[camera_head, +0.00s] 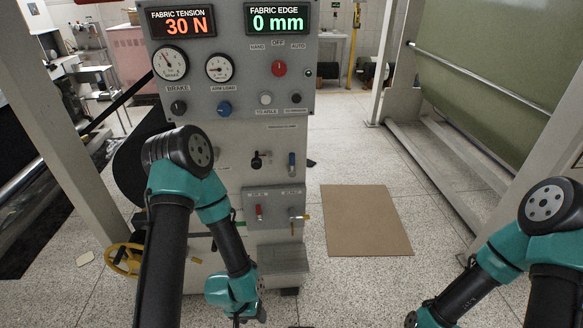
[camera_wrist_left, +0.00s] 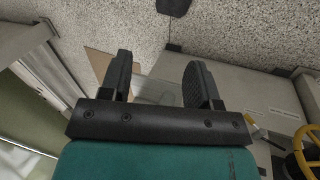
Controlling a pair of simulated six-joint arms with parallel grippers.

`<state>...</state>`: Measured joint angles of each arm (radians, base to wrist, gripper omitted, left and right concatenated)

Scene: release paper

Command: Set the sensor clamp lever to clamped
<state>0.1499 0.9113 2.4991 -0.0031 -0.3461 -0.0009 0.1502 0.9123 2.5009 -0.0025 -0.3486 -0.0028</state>
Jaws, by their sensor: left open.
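The grey machine panel (camera_head: 231,125) carries several levers and knobs. My right gripper is below the picture edge.
A tension display (camera_head: 183,22), an edge display (camera_head: 278,19) and gauges top the panel. A yellow handwheel (camera_head: 123,259) is at lower left. A brown board (camera_head: 366,220) lies on the floor to the right. A green fabric roll (camera_head: 490,60) stands far right.

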